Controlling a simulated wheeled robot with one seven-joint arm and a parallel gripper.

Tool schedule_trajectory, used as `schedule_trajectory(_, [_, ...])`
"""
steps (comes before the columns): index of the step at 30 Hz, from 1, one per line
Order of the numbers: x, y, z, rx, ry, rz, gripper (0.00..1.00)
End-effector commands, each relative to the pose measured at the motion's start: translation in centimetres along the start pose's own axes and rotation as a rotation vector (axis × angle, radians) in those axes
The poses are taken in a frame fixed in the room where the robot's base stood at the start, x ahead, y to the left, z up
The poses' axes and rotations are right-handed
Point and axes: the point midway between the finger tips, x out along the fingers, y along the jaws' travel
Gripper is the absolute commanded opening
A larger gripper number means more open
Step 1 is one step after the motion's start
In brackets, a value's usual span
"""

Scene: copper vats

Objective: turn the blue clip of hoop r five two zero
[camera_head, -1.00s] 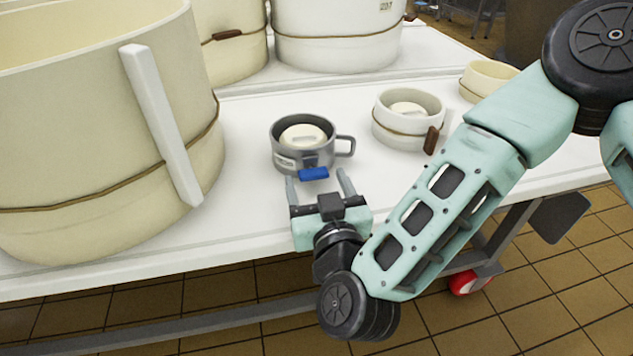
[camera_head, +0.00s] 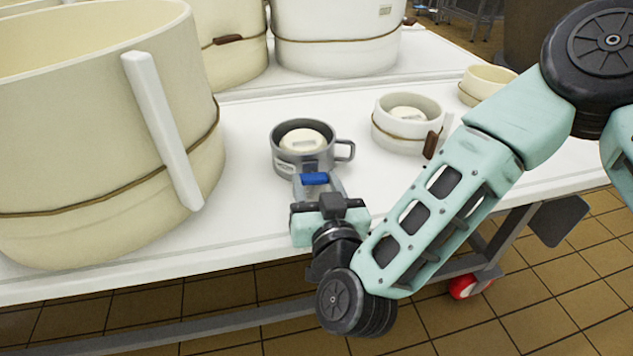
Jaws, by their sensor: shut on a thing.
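A small grey metal hoop (camera_head: 287,161) with a side handle stands on the white table, with a cream disc (camera_head: 302,140) inside it. Its label is too small to read in this view. The blue clip (camera_head: 314,179) is at the hoop's front, facing me. My gripper (camera_head: 316,184) is at the clip, its fingers closed in on either side of it. The fingertips are partly hidden by the clip and the hoop's front.
A large cream hoop (camera_head: 90,130) with a white upright bar stands close on the left. A small white hoop (camera_head: 395,139) with a brown clip (camera_head: 431,145) is to the right. Larger hoops stand behind on a raised shelf. Bare table (camera_head: 245,210) lies left of my gripper.

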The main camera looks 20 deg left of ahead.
Motion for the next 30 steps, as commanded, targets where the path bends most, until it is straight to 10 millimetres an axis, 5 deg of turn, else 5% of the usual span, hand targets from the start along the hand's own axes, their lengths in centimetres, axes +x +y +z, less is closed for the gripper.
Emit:
schedule_trajectory(8, [0.0,0.0,0.0,0.007,0.001,0.000,0.24])
schedule_trajectory(9, [0.0,0.0,0.0,0.007,0.001,0.000,0.55])
schedule_trajectory(11, [0.0,0.0,0.0,0.007,0.001,0.000,0.69])
schedule_trajectory(23, [-0.8,-0.1,-0.1,0.006,0.000,-0.001,0.69])
schedule_trajectory(30, [-5.4,-0.2,-0.2,0.005,-0.004,-0.005,0.69])
